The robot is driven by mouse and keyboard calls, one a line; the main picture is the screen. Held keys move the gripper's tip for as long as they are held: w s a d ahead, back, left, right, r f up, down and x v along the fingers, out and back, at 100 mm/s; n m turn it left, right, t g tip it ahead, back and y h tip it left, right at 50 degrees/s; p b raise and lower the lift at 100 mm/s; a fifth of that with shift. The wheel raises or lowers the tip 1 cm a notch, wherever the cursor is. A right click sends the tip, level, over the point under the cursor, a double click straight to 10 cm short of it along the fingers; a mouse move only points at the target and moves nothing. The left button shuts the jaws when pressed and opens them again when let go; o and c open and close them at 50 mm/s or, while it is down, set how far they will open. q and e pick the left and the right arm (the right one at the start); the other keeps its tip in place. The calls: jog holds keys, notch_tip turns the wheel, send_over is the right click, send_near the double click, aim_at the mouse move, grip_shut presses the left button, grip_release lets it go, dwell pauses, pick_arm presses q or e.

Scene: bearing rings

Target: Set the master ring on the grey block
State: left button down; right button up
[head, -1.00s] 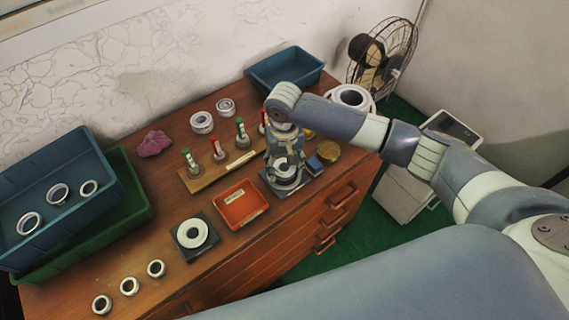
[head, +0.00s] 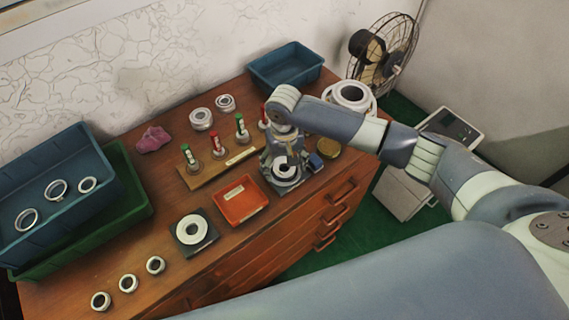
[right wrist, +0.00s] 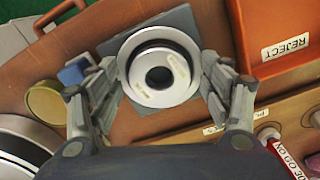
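The ring between my right fingers, probably the master ring, is white with a dark band and small labels too blurred to read. It shows in the right wrist view (right wrist: 160,75) and in the head view (head: 286,170). It rests over a flat dark grey block (right wrist: 180,18), whose corners stick out around it. My right gripper (right wrist: 160,72) is above the block with one finger on each side of the ring. The fingers are open, with narrow gaps to the ring. My left gripper is in neither view.
A second grey plate (head: 210,239) carries another white ring (head: 191,229). An orange reject tray (head: 240,201), a wooden rack (head: 205,178) with red and green posts, a blue block (head: 316,161) and a yellow round tin (head: 328,149) stand nearby. Several small rings lie at front left.

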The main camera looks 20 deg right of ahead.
dwell(0.3)
notch_tip(320, 180, up, 12)
dwell(0.5)
jog(key=shift+s+a+f, duration=0.1)
dwell(0.6)
